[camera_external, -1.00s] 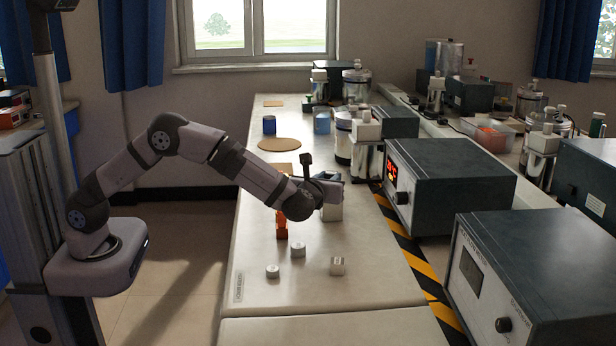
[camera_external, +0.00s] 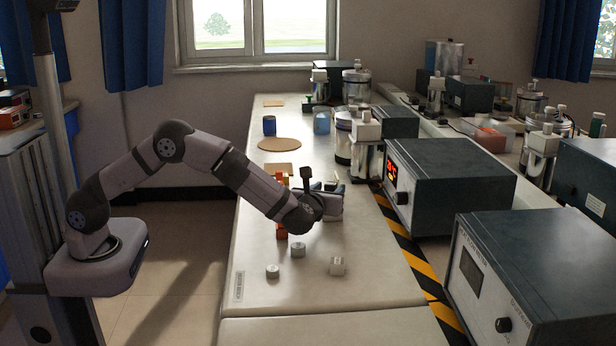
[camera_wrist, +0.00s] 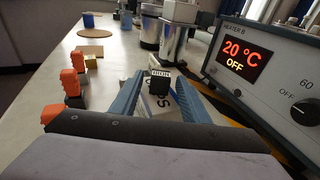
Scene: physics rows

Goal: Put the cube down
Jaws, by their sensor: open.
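My gripper (camera_external: 334,203) is low over the bench, right of the orange blocks. In the wrist view its two blue fingers (camera_wrist: 160,76) are open.
Orange blocks (camera_wrist: 72,82) stand left of the gripper. A heater box (camera_external: 450,180) and metal vessels (camera_external: 367,158) stand close on the right and behind. The front of the bench has free room.

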